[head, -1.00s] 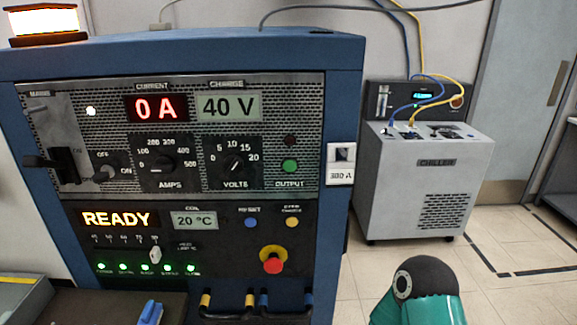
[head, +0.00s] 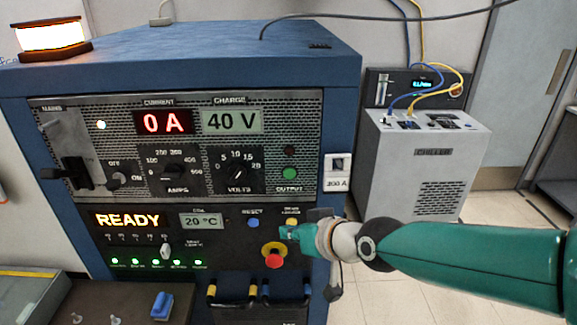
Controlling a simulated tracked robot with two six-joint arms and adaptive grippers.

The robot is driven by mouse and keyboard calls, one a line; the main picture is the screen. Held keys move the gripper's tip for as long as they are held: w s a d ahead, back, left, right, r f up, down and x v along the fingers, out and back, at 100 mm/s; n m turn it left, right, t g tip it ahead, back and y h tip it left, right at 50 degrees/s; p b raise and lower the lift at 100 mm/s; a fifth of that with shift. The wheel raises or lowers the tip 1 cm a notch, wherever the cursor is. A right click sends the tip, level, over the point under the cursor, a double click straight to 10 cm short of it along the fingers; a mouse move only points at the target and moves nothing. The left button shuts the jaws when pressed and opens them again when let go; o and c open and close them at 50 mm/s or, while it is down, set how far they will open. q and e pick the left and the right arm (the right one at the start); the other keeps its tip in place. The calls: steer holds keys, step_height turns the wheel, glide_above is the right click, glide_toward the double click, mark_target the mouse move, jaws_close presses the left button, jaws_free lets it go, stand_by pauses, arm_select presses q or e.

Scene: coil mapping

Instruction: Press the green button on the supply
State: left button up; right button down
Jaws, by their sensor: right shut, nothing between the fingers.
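The power supply (head: 345,75) is a blue cabinet filling the left and middle of the head view. Its green button (head: 289,173) sits above the OUTPUT label, below a dark red lamp (head: 290,151). The displays read 0 A, 40 V, READY and 20 °C. My right arm comes in from the right, and its gripper (head: 285,232) is in front of the lower panel, below the green button and just above the red emergency knob. The gripper is shut and small in view; whether it touches the panel I cannot tell. My left gripper is not in view.
A red emergency knob (head: 273,258), a blue button (head: 253,223) and a yellow button (head: 291,222) lie close to the gripper. A grey chiller (head: 425,165) stands to the right. A tray with a blue item (head: 161,306) is at lower left.

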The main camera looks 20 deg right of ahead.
steer(key=shift+t, duration=0.5)
steer(key=r, duration=0.5)
steer(key=shift+s+d+r, duration=0.3)
steer(key=shift+w+f, duration=0.1)
steer(key=b, duration=0.5)
glide_toward(279, 181)
step_height(279, 181, down, 2)
steer(key=w+a, duration=0.1)
steer(key=a, duration=0.1)
steer(key=shift+w+d+f, duration=0.1)
steer(key=shift+w+d, duration=0.05)
steer(key=shift+w, duration=0.8)
steer(key=shift+w, duration=0.1)
steer(key=shift+w+d, duration=0.15)
steer(key=shift+w, duration=0.1)
